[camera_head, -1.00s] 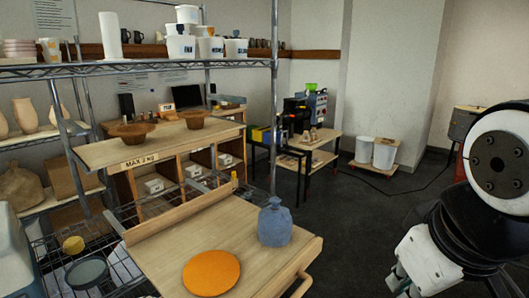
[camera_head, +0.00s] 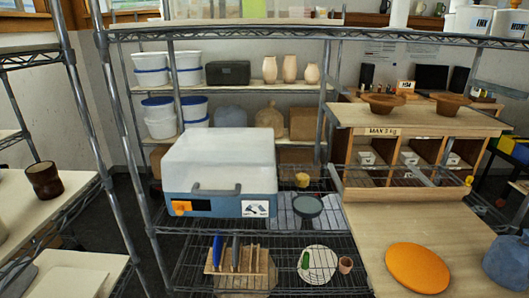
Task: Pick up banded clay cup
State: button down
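A dark brown cup (camera_head: 44,180) stands upright on a pale shelf board (camera_head: 30,212) at the far left; a faint band seems to run round it. A smaller reddish clay cup (camera_head: 345,265) stands on the lower wire shelf, right of a round white gridded plate (camera_head: 320,277). I cannot tell for sure which of the two is the banded clay cup. My gripper is not in view.
A grey-white box with a blue base (camera_head: 219,178) fills the middle wire shelf. A rack with blue-and-grey upright pieces (camera_head: 236,262) sits below it. Metal posts (camera_head: 125,150) separate the left shelf.

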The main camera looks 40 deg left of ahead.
aim_at(44, 177)
jog(key=j+u, duration=0.1)
jog(key=u, duration=1.85)
jog(key=j+u, duration=0.2)
jog(key=j, duration=0.35)
jog(key=i+j+u, duration=0.2)
jog(key=j, duration=0.3)
